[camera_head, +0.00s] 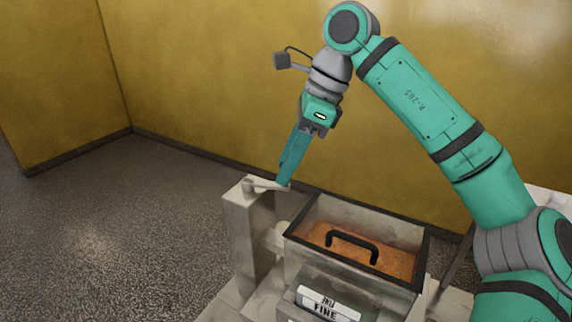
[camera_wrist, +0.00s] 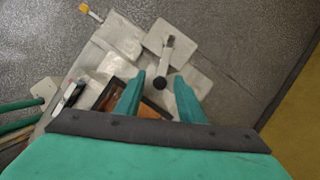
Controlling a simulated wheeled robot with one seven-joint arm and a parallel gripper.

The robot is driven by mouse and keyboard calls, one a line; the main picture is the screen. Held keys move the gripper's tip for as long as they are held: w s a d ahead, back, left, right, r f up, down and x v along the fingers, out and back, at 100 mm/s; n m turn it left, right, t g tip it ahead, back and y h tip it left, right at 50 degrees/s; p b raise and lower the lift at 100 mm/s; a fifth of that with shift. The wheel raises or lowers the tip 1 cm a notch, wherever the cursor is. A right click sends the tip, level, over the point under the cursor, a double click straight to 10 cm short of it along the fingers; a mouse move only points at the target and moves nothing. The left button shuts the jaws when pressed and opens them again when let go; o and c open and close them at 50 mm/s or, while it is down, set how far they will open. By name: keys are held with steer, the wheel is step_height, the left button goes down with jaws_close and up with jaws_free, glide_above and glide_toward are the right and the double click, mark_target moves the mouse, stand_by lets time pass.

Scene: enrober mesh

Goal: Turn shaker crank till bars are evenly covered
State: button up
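The shaker crank (camera_head: 264,185) is a pale arm on top of a grey post (camera_head: 250,235). It also shows in the wrist view (camera_wrist: 165,60), with a dark round knob (camera_wrist: 160,82) at its near end. My gripper (camera_head: 285,184) points down at the knob end of the crank. In the wrist view its fingers (camera_wrist: 159,76) are spread, with the knob seen between them and a gap on both sides. Beside the post, a black-rimmed box (camera_head: 300,228) holds orange-brown material (camera_head: 395,262). I cannot make out any separate bars.
A black handle (camera_head: 352,243) spans the box, and a label reading "FINE" (camera_head: 328,303) is on the front. A yellow-tipped part (camera_wrist: 84,8) shows at the top of the wrist view. Yellow walls (camera_head: 200,70) stand behind; the floor (camera_head: 110,230) at left is clear.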

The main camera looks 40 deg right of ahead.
steer(key=shift+w+a+f, duration=0.1)
steer(key=shift+a+f, duration=0.05)
steer(key=shift+f, duration=0.25)
jaws_close()
steer(key=shift+a, duration=0.15)
